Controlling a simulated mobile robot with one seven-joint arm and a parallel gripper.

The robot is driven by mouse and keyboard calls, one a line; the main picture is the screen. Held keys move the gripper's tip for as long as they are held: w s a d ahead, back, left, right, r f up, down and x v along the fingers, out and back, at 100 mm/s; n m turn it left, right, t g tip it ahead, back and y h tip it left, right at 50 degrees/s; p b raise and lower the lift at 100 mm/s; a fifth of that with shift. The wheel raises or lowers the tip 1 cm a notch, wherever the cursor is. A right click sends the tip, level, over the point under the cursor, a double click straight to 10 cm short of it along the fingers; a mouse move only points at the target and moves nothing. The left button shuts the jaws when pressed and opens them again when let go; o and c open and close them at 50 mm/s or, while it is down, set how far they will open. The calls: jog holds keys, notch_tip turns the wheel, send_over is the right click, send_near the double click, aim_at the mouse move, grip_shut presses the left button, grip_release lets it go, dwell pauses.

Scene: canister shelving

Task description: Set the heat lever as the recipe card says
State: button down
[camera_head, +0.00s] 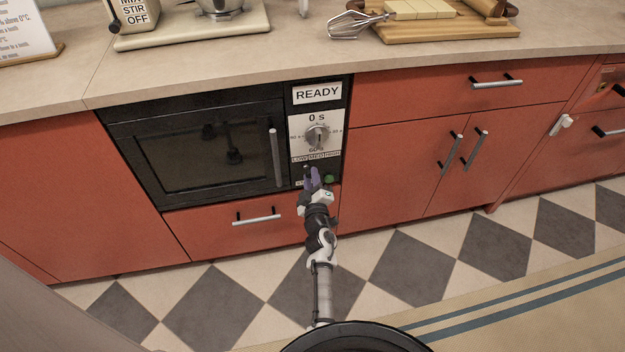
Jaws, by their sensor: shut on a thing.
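The built-in microwave (200,150) has a control panel at its right with a READY display, a dial (317,135) and, below it, a strip with small lettering that seems to read LOW, MED, HIGH (316,156). My gripper (311,174) is at the lower part of this panel, just under the strip, shut on what seems to be the heat lever. The fingers hide the lever, so its setting cannot be read. A green button (329,180) is just right of the fingers. The recipe card (24,30) stands at the top left, cut off by the frame, its text mostly unreadable.
The microwave door has a vertical handle (275,158) left of my gripper. A red drawer with a bar handle (256,218) is below. Red cabinets (400,170) are to the right. The counter above holds a mixer stand (190,32), a whisk (352,24) and a cutting board (430,29).

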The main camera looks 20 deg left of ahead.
dwell(0.4)
jog(key=c, duration=1.3)
grip_release()
jog(key=shift+o, duration=0.2)
jog(key=shift+s+f, duration=0.1)
jog(key=shift+s, duration=0.05)
